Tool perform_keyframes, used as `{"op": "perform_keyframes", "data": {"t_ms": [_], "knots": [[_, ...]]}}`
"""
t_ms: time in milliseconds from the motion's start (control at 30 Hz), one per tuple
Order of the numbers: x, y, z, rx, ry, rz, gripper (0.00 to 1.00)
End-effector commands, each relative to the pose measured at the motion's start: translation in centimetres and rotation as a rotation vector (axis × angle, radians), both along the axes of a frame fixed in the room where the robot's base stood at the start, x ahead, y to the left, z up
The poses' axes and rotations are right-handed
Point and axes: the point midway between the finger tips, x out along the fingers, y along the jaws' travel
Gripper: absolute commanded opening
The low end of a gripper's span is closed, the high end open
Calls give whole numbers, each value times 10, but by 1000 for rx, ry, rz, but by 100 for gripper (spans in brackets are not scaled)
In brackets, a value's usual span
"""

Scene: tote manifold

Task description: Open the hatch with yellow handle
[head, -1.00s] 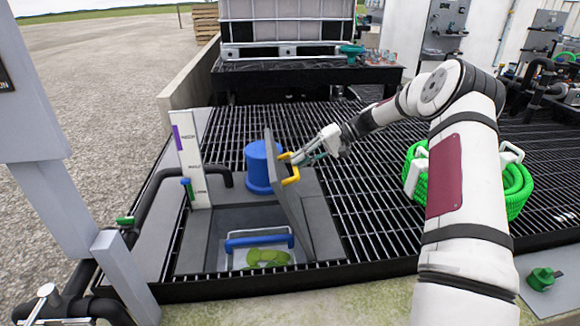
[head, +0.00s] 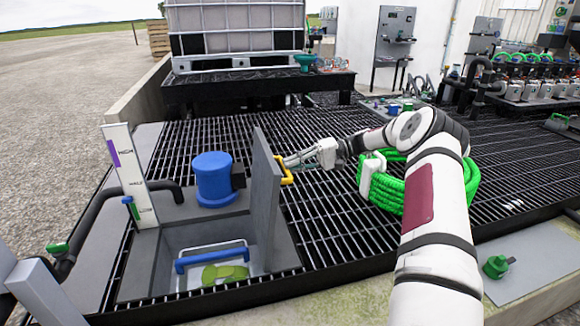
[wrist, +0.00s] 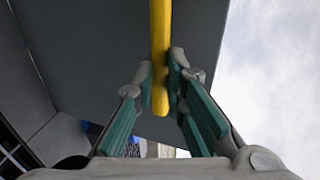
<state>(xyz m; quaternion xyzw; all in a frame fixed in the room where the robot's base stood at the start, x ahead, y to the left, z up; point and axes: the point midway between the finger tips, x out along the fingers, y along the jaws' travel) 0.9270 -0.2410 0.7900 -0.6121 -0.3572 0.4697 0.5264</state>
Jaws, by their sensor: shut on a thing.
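The hatch (head: 266,200) is a grey panel standing roughly upright at the right side of the sump opening. Its yellow handle (head: 286,169) is on the panel's right face. My gripper (head: 290,162) is at the handle, to the right of the panel. In the wrist view the yellow handle (wrist: 160,60) runs down between the two teal fingers of my gripper (wrist: 160,88), which are shut on it. The grey hatch face (wrist: 90,45) fills the upper left behind it.
The opening beside the hatch shows a blue-handled basket (head: 212,258) with a green thing (head: 225,273) inside. A blue cylinder (head: 213,178) stands behind the opening.

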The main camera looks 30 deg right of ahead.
Motion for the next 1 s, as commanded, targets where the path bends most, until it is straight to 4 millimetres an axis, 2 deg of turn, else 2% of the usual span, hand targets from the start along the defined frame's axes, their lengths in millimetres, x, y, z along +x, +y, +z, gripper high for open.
{"op": "perform_keyframes", "data": {"t_ms": [33,267,300,367,633,767,867,1000], "knots": [[0,0,-6,-6,7,-3,0],[0,0,-8,-7,9,-2,0],[0,0,-8,-7,10,-3,21],[0,0,-8,-6,10,-3,32],[0,0,-5,-4,7,-1,32],[-2,-6,-3,-4,5,-2,32],[-6,-19,-1,-4,4,-4,32],[-14,-45,4,-5,3,-3,32]]}}
